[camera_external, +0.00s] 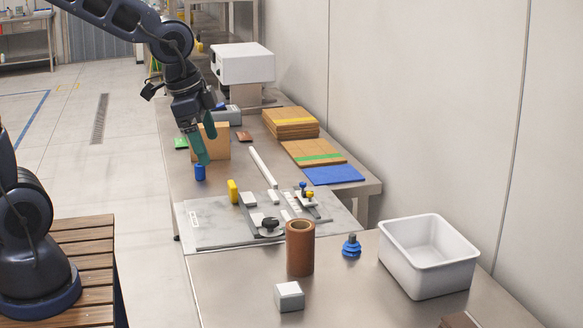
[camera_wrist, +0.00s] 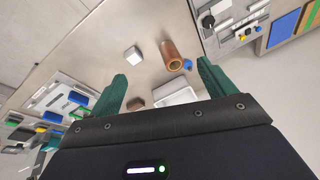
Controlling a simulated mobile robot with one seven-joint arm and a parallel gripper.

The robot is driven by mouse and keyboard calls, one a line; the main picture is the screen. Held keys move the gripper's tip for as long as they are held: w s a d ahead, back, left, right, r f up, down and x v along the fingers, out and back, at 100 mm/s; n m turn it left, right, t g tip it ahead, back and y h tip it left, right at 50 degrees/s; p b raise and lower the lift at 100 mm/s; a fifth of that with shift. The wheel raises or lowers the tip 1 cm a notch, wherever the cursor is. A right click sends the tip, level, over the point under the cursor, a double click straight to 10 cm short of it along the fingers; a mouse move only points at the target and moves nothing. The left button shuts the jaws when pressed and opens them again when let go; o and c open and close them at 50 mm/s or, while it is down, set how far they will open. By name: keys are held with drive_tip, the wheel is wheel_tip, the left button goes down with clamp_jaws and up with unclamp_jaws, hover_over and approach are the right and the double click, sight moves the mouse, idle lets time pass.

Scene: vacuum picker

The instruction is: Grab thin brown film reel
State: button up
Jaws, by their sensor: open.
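The brown reel (camera_external: 300,250) looks like a hollow brown tube standing upright on the near metal table. In the wrist view it (camera_wrist: 170,56) shows between and beyond my fingers, with its open end visible. My gripper (camera_external: 208,148) hangs over the far table section, well to the left of and behind the reel, touching nothing that I can make out. In the wrist view my gripper (camera_wrist: 162,70) has its two green fingers wide apart with nothing held between them.
A white cube (camera_external: 289,296), a blue knobbed part (camera_external: 351,247) and a white bin (camera_external: 428,284) stand around the reel. A grey fixture plate (camera_external: 215,234) with clamps lies behind it. A small blue cylinder (camera_external: 200,173) stands below my gripper. A wall borders the right.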

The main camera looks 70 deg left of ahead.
sight(302, 238)
drive_tip(key=shift+w+a+f+m+h, duration=0.1)
drive_tip(key=shift+w+f+m+h, duration=0.55)
drive_tip(key=shift+w+f, duration=2.85)
drive_tip(key=shift+w+d+f+m+h, duration=0.1)
drive_tip(key=shift+w+f+m+h, duration=0.55)
drive_tip(key=shift+w+f, duration=2.9)
drive_tip(key=shift+w+a+f+m+h, duration=0.1)
drive_tip(key=shift+w+f+m+h, duration=0.5)
drive_tip(key=shift+w+f, duration=2.9)
drive_tip(key=shift+s+f, duration=0.25)
drive_tip(key=shift+f, duration=0.35)
drive_tip(key=shift+s+f, duration=0.3)
drive_tip(key=shift+f, duration=0.3)
drive_tip(key=shift+s+f, duration=0.25)
drive_tip(key=shift+f, duration=0.35)
drive_tip(key=shift+c, duration=0.2)
drive_tip(key=c, duration=1.1)
